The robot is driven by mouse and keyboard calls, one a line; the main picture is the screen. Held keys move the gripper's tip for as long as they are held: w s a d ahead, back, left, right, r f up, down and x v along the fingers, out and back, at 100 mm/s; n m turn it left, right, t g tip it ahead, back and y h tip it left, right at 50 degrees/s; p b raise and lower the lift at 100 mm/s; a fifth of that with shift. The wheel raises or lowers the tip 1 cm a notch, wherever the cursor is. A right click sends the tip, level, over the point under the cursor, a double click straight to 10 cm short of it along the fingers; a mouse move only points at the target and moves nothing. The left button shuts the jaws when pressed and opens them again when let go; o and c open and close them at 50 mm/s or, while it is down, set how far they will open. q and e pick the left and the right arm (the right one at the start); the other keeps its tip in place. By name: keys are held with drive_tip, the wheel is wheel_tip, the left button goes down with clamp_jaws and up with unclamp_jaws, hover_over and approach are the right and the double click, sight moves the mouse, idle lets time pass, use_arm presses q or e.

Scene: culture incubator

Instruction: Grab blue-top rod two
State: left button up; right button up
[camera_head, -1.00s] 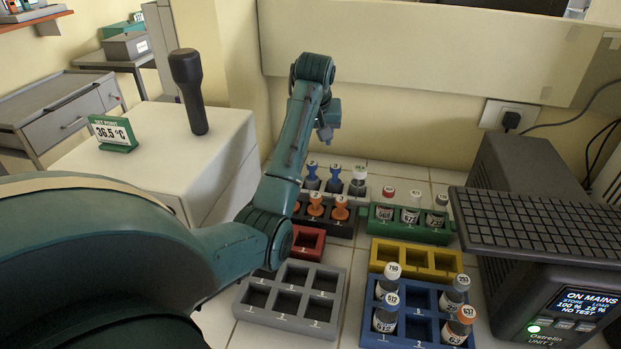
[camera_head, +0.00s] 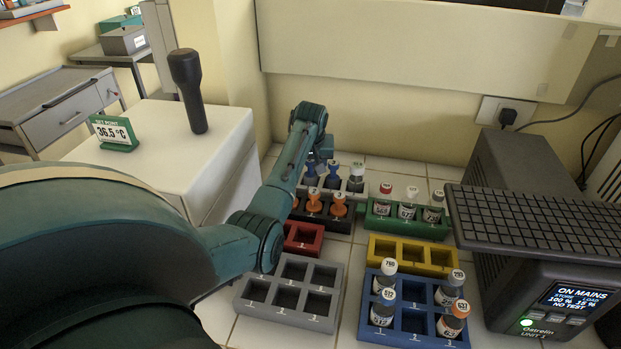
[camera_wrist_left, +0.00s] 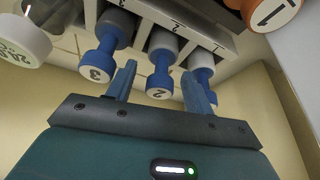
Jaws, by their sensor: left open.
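Blue-top rod two (camera_wrist_left: 160,78) stands in the middle of the pale rack (camera_wrist_left: 190,27), its round blue end marked 2. Blue-top rod three (camera_wrist_left: 98,62) and another blue-top rod (camera_wrist_left: 202,68) stand on either side of it. My left gripper (camera_wrist_left: 160,84) is open, with its two fingers on either side of rod two; I cannot tell whether they touch it. In the head view my left gripper (camera_head: 321,153) is over the rack's back left, partly hiding the blue-top rods. My right gripper is not in view.
A white-capped vial (camera_head: 356,176) stands right of the blue rods. A black rack (camera_head: 347,222) with orange-top rods is just in front. Red (camera_head: 304,248), green (camera_head: 442,232), yellow (camera_head: 440,270), grey (camera_head: 328,324) and blue racks (camera_head: 368,300) cover the tiles. A dark unit (camera_head: 500,290) stands right.

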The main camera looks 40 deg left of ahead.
use_arm(q)
clamp_jaws()
idle(0.5)
